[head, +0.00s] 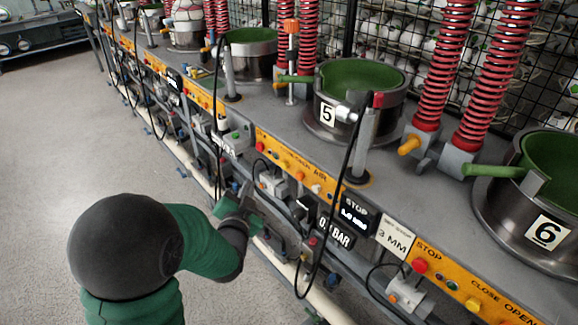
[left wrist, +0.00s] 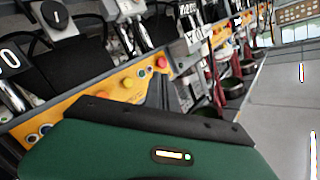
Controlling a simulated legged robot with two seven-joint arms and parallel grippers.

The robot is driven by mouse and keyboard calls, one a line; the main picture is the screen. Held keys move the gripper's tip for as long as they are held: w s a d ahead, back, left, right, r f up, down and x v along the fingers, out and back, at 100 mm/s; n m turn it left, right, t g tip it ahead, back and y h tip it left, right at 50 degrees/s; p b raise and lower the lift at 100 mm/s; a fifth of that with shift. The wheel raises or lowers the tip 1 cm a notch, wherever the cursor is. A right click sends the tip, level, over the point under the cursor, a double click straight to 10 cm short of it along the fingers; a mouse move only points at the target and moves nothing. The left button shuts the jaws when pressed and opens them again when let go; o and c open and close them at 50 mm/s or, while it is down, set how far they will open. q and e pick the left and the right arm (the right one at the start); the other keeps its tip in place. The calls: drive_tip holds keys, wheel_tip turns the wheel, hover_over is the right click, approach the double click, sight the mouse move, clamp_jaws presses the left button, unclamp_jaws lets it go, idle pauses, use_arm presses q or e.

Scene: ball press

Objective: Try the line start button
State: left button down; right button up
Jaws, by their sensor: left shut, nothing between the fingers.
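My left arm reaches in from the lower left in the head view. Its gripper (head: 240,205) is shut and empty, close to the front of the machine line, below the orange control strip (head: 290,160). I cannot tell whether it touches anything. Buttons on the strip include a red one (head: 260,146) and an orange one (head: 300,175). A grey box (head: 236,140) with a small green spot sits left of them. I cannot tell which is the line start button. The left wrist view shows a red button (left wrist: 162,62) and a yellow one (left wrist: 127,83) beyond my green gripper body. My right gripper is not in view.
Press pot 5 (head: 350,95) and pot 6 (head: 535,200) stand on the grey bench, with red springs (head: 445,70) beside them. Black cables (head: 345,165) and pipes hang along the front. A red stop button (head: 420,265) is at right. The floor (head: 60,150) at left is clear.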

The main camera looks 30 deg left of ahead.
sight(284, 165)
use_arm(q)
drive_tip(key=w+d, duration=0.2)
drive_tip(key=w, duration=0.6)
drive_tip(key=shift+w+d+f+p, duration=0.15)
drive_tip(key=shift+d+f+p, duration=0.1)
drive_tip(key=shift+d+p, duration=0.1)
drive_tip(key=shift+d, duration=0.1)
idle(0.3)
idle(1.4)
drive_tip(key=shift+w+d+r, duration=0.1)
drive_tip(key=shift+w+d, duration=0.05)
drive_tip(key=shift+w, duration=0.25)
